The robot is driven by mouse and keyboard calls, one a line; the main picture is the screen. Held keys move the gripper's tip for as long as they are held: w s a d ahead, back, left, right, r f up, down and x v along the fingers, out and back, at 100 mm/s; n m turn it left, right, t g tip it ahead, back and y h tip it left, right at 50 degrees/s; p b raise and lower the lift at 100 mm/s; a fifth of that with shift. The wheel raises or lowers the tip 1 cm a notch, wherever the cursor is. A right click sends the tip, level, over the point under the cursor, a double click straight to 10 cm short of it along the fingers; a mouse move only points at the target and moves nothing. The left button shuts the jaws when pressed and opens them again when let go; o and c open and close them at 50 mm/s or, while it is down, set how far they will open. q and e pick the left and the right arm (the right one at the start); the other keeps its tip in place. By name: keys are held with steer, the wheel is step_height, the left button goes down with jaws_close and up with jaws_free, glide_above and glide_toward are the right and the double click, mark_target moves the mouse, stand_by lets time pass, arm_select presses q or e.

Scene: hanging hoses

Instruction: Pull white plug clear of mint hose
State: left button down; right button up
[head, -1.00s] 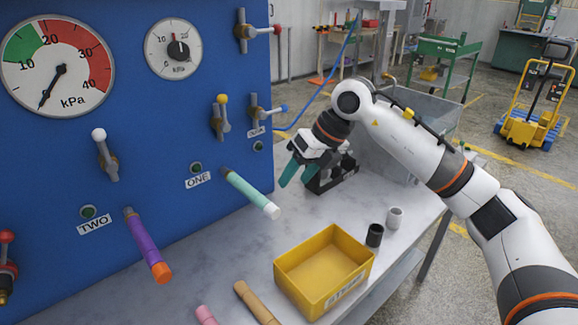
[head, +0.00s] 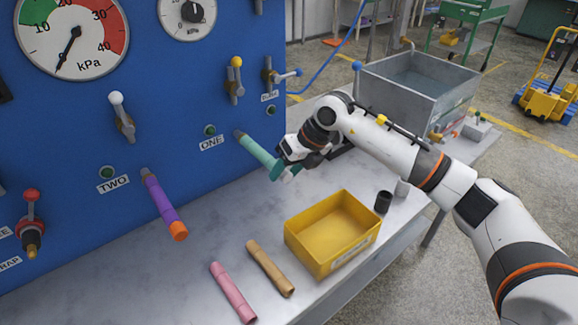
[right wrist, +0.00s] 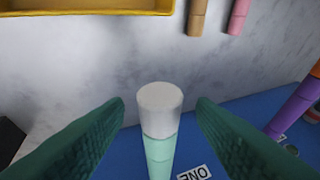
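The mint hose (head: 257,150) sticks out from the blue panel at the ONE label, sloping down to the right. Its white plug (head: 287,176) sits in the free end, partly hidden by my gripper in the head view. In the right wrist view the white plug (right wrist: 160,97) and mint hose (right wrist: 158,155) lie between the two green fingers. My right gripper (head: 281,168) is open around the hose end, with a gap on each side of the plug. My left gripper is not in view.
A yellow bin (head: 318,255) stands on the grey table in front. A tan hose piece (head: 270,268) and a pink one (head: 232,292) lie left of it. A purple hose (head: 161,203) with an orange plug (head: 179,231) hangs at TWO. A black cup (head: 383,202) stands right of the bin.

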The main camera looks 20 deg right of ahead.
steer(key=c, duration=1)
steer(key=shift+s+d, duration=0.3)
steer(key=shift+s, duration=0.4)
steer(key=shift+s+d+b, duration=0.1)
steer(key=shift+s+d, duration=0.15)
steer(key=shift+s, duration=0.45)
steer(key=shift+s+d+b, duration=0.1)
steer(key=shift+s+d, duration=0.1)
steer(key=shift+s, duration=0.45)
steer(key=shift+s+d+b, duration=0.1)
steer(key=shift+s+d, duration=0.15)
steer(key=shift+s, duration=0.45)
steer(key=shift+r, duration=0.1)
steer(key=shift+s+d+r+p, duration=0.3)
steer(key=shift+s+r+p, duration=0.05)
steer(key=shift+s+r, duration=0.4)
steer(key=shift+s+d+r+p, duration=0.25)
steer(key=shift+s+r+p, duration=0.05)
steer(key=shift+s+r, duration=0.4)
